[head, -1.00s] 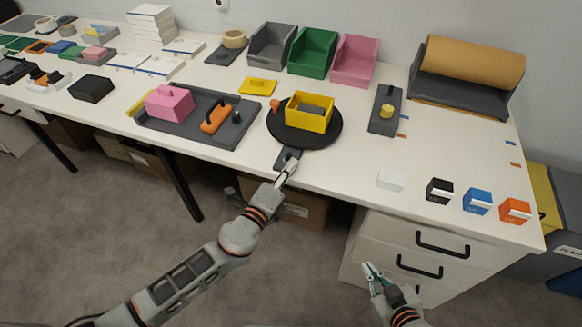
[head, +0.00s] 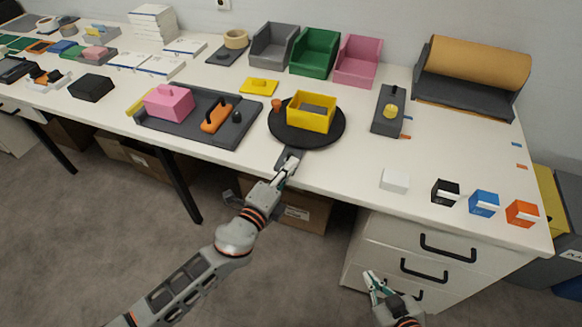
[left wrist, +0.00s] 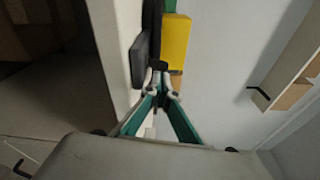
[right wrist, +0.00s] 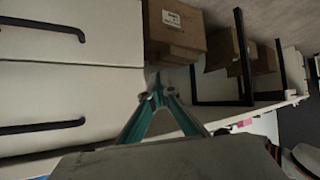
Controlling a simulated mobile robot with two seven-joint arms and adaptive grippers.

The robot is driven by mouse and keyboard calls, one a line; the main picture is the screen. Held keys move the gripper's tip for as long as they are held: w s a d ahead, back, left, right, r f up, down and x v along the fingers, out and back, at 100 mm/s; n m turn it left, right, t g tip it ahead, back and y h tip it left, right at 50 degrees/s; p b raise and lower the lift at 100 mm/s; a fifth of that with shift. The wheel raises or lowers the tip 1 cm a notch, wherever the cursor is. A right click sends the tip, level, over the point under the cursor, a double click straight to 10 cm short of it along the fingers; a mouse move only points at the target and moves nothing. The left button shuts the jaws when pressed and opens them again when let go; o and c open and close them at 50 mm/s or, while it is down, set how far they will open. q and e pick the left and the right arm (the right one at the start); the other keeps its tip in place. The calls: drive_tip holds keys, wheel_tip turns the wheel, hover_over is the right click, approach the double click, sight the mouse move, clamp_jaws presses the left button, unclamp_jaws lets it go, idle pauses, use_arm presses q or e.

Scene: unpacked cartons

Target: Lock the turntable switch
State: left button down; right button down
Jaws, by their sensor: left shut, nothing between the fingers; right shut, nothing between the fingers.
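The black round turntable (head: 331,137) lies near the table's front edge with a yellow bin (head: 311,113) on it. A dark grey switch base (head: 286,161) sits in front of the turntable at the edge; the switch itself is mostly hidden by my left gripper. My left gripper (head: 287,168) is shut and empty, with its fingertips at the switch base. In the left wrist view the tips (left wrist: 159,72) are close to a dark part; I cannot tell whether they touch. My right gripper (head: 372,279) is shut and empty, low in front of the drawers, away from the switch.
A grey tray (head: 185,137) with a pink block and an orange tool lies left of the turntable. Small white, black, blue and orange boxes line the front right. White drawers (head: 420,248) stand below.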

use_arm(q)
drive_tip(key=shift+a+n+b, duration=0.25)
drive_tip(key=shift+n+b, duration=0.6)
drive_tip(key=shift+n, duration=0.35)
drive_tip(key=shift+w+a+n, duration=0.1)
drive_tip(key=shift+n, duration=0.3)
drive_tip(key=shift+w+a+r+n+t+b, duration=0.1)
drive_tip(key=shift+a+r+n+t+b, duration=0.15)
drive_tip(key=shift+n+b, duration=0.45)
drive_tip(key=shift+r+p, duration=0.1)
drive_tip(key=shift+p, duration=0.2)
drive_tip(key=shift+d, duration=0.1)
